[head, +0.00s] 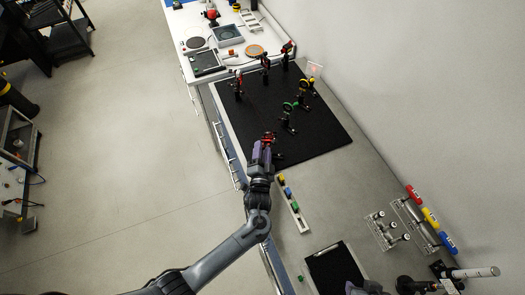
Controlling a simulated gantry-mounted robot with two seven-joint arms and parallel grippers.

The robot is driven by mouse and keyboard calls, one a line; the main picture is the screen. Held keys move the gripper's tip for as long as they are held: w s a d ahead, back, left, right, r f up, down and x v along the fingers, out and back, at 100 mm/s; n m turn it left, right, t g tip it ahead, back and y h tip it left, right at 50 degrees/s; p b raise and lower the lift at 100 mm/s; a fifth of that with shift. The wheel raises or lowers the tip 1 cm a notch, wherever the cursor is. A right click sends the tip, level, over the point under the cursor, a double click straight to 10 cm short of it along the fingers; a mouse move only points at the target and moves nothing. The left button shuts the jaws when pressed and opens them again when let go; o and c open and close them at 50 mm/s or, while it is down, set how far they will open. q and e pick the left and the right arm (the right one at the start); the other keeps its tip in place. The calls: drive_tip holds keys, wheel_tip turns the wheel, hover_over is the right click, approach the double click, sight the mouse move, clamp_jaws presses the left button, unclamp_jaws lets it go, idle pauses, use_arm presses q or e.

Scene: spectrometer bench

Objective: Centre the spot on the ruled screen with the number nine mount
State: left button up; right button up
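The ruled screen (314,69) is a small pale upright panel at the back right of the black breadboard (325,135), with a faint reddish patch on it. Several dark optical mounts stand on the board: ones with red parts at the left (238,86), middle (265,65) and back (286,54), one with yellow (306,86), and one with green (288,116). No number is legible, so I cannot tell which is number nine. My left gripper (269,139) is over the board's near left edge, by a small red and black part; its fingers are too small to read.
A white bench section (205,35) behind holds a tan disc (254,51), a grey box (228,33) and a dark panel (207,62). Nearer are a strip of coloured blocks (293,203), a black mat (335,272) and red, yellow and blue handled items (430,217). A wall runs along the right.

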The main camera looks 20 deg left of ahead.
use_arm(q)
drive_tip(key=shift+s, duration=0.1)
drive_tip(key=b+v, duration=0.1)
drive_tip(key=v, duration=0.9)
drive_tip(key=shift+s, duration=0.35)
drive_tip(key=shift+d, duration=0.1)
